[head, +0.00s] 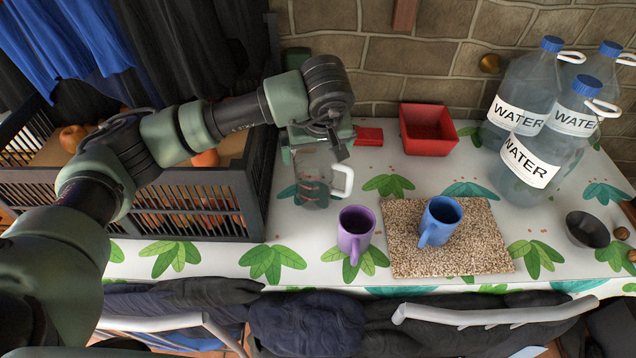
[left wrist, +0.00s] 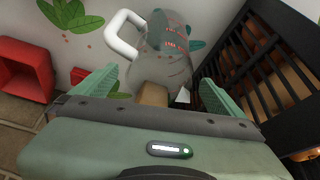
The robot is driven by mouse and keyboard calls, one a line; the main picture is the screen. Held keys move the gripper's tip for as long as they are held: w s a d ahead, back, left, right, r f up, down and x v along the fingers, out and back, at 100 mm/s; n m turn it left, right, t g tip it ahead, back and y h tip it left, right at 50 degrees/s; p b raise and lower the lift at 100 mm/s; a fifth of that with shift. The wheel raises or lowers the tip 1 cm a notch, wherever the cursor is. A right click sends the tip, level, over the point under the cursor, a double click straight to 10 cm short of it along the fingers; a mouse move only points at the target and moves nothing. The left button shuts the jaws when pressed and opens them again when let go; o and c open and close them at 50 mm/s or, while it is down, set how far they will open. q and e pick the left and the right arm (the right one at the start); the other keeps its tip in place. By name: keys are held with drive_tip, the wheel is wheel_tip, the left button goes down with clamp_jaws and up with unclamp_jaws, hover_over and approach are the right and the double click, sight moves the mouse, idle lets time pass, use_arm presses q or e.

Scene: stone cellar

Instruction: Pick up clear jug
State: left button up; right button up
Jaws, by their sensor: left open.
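The clear jug (head: 312,183) stands on the leaf-patterned table, left of the purple mug, with its white handle toward the right. It is see-through with red markings. My left gripper (head: 318,148) is above and at the back of the jug, and partly covers its top. In the left wrist view the jug (left wrist: 168,50) lies ahead of and between the two green fingers (left wrist: 155,88), which are spread apart with nothing held. I cannot tell how far the fingertips are from the jug. My right gripper does not show.
A purple mug (head: 355,230) and a blue mug (head: 440,219) on a speckled mat (head: 480,245) stand right of the jug. A red box (head: 428,130), several water bottles (head: 535,150) and a dark bowl (head: 587,230) are farther right. A dark slatted crate (head: 215,205) stands close left.

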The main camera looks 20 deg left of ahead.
sight(314, 163)
use_arm(q)
drive_tip(key=p+x, duration=0.1)
drive_tip(key=x, duration=0.6)
drive_tip(key=shift+r+p, duration=0.1)
drive_tip(key=shift+p, duration=0.25)
drive_tip(key=c, duration=1.3)
drive_tip(key=shift+r, duration=0.1)
